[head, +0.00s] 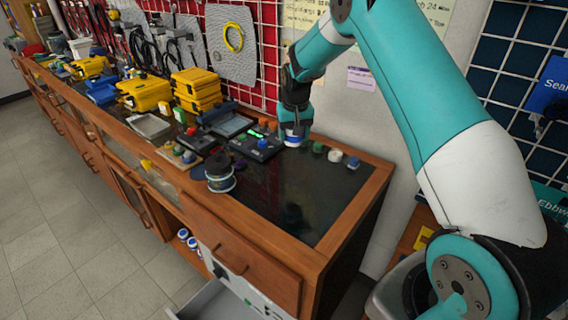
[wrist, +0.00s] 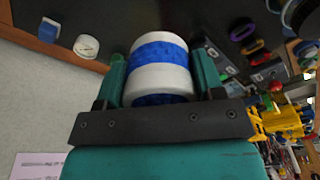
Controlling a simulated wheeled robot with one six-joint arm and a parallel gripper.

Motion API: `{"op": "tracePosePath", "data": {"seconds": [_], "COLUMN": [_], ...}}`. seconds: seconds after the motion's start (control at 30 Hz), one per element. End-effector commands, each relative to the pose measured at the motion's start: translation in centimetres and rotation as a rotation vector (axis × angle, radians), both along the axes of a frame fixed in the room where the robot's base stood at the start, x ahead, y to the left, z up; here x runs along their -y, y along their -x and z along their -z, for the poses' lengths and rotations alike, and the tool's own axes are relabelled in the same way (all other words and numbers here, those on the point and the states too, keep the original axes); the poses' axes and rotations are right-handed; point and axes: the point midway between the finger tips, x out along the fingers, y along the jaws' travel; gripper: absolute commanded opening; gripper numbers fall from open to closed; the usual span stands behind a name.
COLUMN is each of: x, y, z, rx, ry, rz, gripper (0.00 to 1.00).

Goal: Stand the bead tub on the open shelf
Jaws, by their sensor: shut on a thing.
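The bead tub (wrist: 160,72), white with blue bands, is between the two fingers of my gripper (wrist: 163,80) in the wrist view. My gripper is shut on it. In the head view the tub (head: 293,140) shows below my gripper (head: 295,125), over the back of the dark bench top; I cannot tell whether it touches the bench. The open shelf (head: 174,220) is low in the bench front, below the top. Several similar white and blue tubs (head: 190,242) stand in it; its inside is partly hidden.
A dark spool-like jar (head: 219,172) stands near the bench's front edge. A black box with a blue knob (head: 257,142) is left of my gripper. Small green and white pieces (head: 335,156) lie to the right. An open drawer (head: 210,301) juts out below. The front-right bench top is clear.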

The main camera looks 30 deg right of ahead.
Motion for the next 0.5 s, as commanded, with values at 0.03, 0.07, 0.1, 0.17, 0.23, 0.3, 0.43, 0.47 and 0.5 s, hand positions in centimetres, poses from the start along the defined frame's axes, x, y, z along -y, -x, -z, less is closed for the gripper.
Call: {"op": "tracePosePath", "data": {"seconds": [0.03, 0.07, 0.1, 0.17, 0.23, 0.3, 0.43, 0.47, 0.5], "x": [0.0, 0.1, 0.1, 0.2, 0.2, 0.3, 0.3, 0.3, 0.3], "y": [0.1, 0.1, 0.2, 0.2, 0.2, 0.2, 0.1, 0.0, 0.0], "z": [1.2, 2.0, 3.2, 4.9, 6.6, 8.1, 9.8, 10.1, 10.3], "rx": [-0.007, -0.007, -0.007, -0.007, -0.005, -0.004, -0.001, 0.000, 0.001], "ry": [-0.001, -0.001, -0.001, -0.001, -0.001, -0.001, -0.001, -0.001, 0.000], "rz": [0.001, 0.001, 0.002, 0.003, 0.003, 0.004, 0.004, 0.005, 0.005], "gripper": [0.36, 0.36, 0.36, 0.36, 0.36, 0.36, 0.36, 0.36, 0.36]}}
